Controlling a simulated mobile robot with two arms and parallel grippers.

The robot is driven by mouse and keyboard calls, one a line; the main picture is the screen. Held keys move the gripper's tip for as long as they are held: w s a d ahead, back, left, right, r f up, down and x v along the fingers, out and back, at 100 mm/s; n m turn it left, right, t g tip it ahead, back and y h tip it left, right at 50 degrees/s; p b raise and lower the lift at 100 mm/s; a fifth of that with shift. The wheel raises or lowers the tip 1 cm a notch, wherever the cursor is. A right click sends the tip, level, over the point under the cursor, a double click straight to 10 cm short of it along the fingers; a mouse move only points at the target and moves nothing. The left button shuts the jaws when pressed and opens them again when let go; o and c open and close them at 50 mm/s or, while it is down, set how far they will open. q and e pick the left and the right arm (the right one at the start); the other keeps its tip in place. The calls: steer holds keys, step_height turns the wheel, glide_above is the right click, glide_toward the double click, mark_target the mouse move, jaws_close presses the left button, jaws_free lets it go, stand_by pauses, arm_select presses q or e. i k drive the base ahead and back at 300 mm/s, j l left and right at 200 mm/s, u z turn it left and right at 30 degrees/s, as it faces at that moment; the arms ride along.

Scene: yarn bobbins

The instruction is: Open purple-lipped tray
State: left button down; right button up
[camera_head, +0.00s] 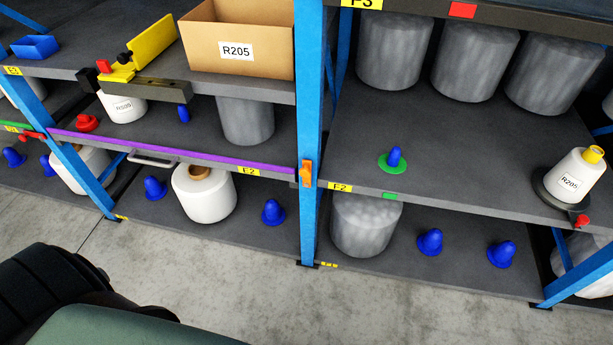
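The purple-lipped tray (190,151) is a dark shelf level in the left bay, with a purple strip along its front edge. A light grey bar handle (152,160) sits on its front near the left end. A yellow E2 label is at the right part of the lip. The lip lies in line between the blue uprights, so the tray looks pushed in. On it stand a white bobbin, a grey wrapped cylinder (247,120), a blue peg and a red piece. Neither gripper is in view; dark and green parts at the lower left are probably mine.
Blue uprights (309,110) flank the tray; an orange piece (306,174) sits on the right one. A white bobbin (204,196) and blue cones stand below. Above are a cardboard box (238,40) and a yellow bracket (150,45). The concrete floor (230,290) in front is clear.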

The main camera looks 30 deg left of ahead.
mark_target(193, 133)
steer(key=u, duration=1.9)
